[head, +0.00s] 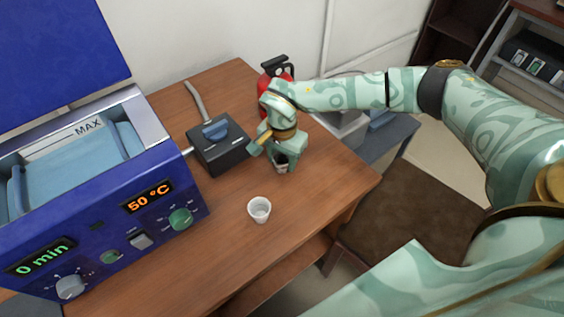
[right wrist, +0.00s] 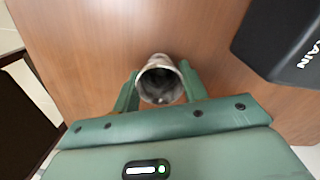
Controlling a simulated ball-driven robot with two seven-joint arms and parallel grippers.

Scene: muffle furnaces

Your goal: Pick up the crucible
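A grey crucible (right wrist: 160,82) with a round open mouth and a dark inside is between the two fingers of my right gripper (right wrist: 159,88). The fingers lie close along both its sides; I cannot tell whether they press on it. My left gripper is not in view.
A small white cup (head: 259,210) stands on the table (head: 318,192) in front of the gripper. A black box with a blue knob (head: 217,146) stands left of the gripper. A red extinguisher (head: 274,72) is behind.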

